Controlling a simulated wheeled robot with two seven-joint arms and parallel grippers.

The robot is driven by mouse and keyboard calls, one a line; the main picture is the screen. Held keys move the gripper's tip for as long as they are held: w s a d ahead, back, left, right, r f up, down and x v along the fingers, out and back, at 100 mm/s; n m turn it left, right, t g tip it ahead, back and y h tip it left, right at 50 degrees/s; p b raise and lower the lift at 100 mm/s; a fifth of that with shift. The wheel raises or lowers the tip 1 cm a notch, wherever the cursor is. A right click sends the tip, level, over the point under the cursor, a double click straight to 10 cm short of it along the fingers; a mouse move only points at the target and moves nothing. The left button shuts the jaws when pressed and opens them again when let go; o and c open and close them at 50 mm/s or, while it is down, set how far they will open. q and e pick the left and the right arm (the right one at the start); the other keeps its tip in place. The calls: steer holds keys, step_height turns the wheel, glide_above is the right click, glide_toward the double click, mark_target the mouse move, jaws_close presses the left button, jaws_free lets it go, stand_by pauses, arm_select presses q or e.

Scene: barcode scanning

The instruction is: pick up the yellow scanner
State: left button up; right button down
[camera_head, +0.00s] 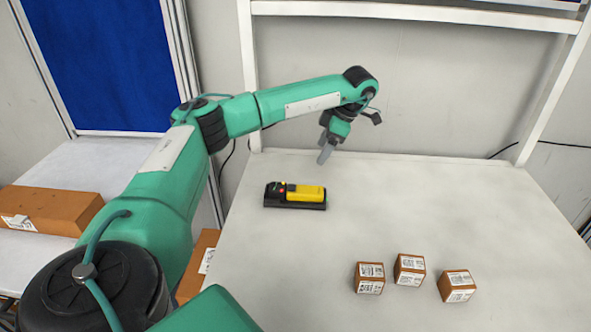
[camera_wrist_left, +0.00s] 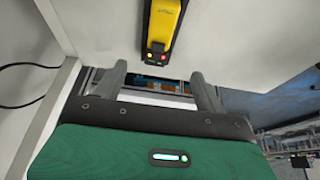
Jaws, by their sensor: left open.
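The yellow scanner (camera_head: 306,193) lies in a black holder (camera_head: 296,205) on the left part of the white table. In the left wrist view the scanner (camera_wrist_left: 164,24) is at the top centre, beyond the fingertips, with a red and a yellow dot on its dark end. My left gripper (camera_head: 325,155) is above the table, behind and a little right of the scanner, pointing down. In the left wrist view my left gripper (camera_wrist_left: 161,75) has its two fingers spread with nothing between them. My right gripper is not in view.
Three small brown boxes with barcode labels, a left one (camera_head: 369,278), a middle one (camera_head: 409,269) and a right one (camera_head: 457,286), stand at the front of the table (camera_head: 440,210). A white frame (camera_head: 410,11) rises behind. A larger brown box (camera_head: 50,210) is at far left.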

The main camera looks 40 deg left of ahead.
arm_select(q)
step_height(320, 180, down, 2)
steer(key=b, duration=0.3)
glide_above(306, 190)
steer(key=w, duration=0.1)
steer(key=f, duration=0.5)
steer(key=d+f, duration=0.1)
steer(key=f, duration=0.2)
steer(key=shift+f, duration=0.15)
steer(key=p+x, duration=0.1)
steer(key=x, duration=0.1)
steer(key=p+x, duration=0.1)
steer(key=x, duration=0.1)
steer(key=shift+w+d+f, duration=0.2)
steer(key=shift+s+a+f, duration=0.15)
steer(key=shift+a+f, duration=0.05)
steer(key=shift+f, duration=0.3)
steer(key=c, duration=1.2)
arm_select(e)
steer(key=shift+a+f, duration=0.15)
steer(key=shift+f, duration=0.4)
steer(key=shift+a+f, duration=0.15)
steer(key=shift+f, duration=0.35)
